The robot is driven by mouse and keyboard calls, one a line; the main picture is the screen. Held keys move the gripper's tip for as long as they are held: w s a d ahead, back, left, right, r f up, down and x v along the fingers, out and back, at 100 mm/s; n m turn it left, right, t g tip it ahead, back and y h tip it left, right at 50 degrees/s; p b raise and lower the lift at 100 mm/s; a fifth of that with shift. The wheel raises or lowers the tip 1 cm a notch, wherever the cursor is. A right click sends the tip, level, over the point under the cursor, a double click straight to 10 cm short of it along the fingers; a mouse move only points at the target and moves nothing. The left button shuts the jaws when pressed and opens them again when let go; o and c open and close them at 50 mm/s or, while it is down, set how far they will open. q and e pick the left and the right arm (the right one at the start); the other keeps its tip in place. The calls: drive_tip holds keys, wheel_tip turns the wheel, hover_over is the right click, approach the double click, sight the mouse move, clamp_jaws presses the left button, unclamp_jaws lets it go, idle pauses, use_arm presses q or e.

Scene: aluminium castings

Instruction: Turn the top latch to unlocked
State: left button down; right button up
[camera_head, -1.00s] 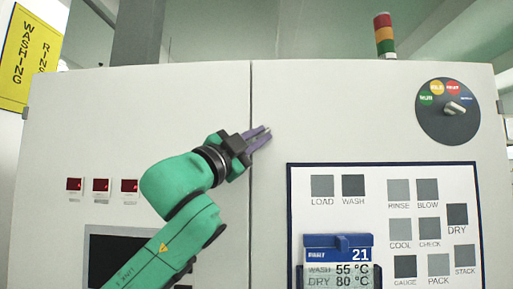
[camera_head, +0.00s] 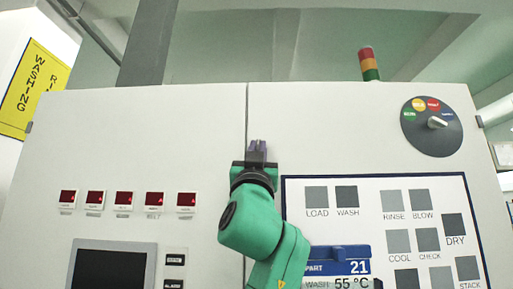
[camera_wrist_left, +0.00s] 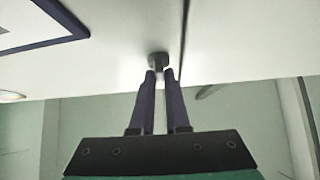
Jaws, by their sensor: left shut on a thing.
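The top latch (camera_wrist_left: 158,59) shows in the left wrist view as a small dark round piece on the pale cabinet front, beside the dark door seam. My left gripper (camera_wrist_left: 160,75) has its two purple fingers close together at the latch, shut on it. In the head view my left gripper (camera_head: 258,146) points straight up, just right of the seam, and hides the latch. How far the latch is turned cannot be told. My right gripper is in neither view.
The white cabinet (camera_head: 330,125) fills the middle. On its right door are a dark rotary dial (camera_head: 432,126) and a blue-framed chart panel (camera_head: 377,186). Red displays (camera_head: 124,198) and a dark screen (camera_head: 109,270) are on the left. A signal lamp (camera_head: 369,64) stands on top.

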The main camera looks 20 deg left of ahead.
use_arm(q)
drive_tip(key=shift+r+n+g+y, duration=0.1)
drive_tip(key=shift+n+g+y, duration=0.2)
drive_tip(key=shift+n+y, duration=0.7)
drive_tip(key=c, duration=0.9)
unclamp_jaws()
drive_tip(key=shift+w+a+f, duration=0.1)
drive_tip(key=shift+w+f, duration=0.2)
drive_tip(key=shift+w, duration=0.3)
drive_tip(key=b+v, duration=0.9)
drive_tip(key=v, duration=0.5)
drive_tip(key=shift+s+f, duration=0.15)
drive_tip(key=shift+s, duration=0.1)
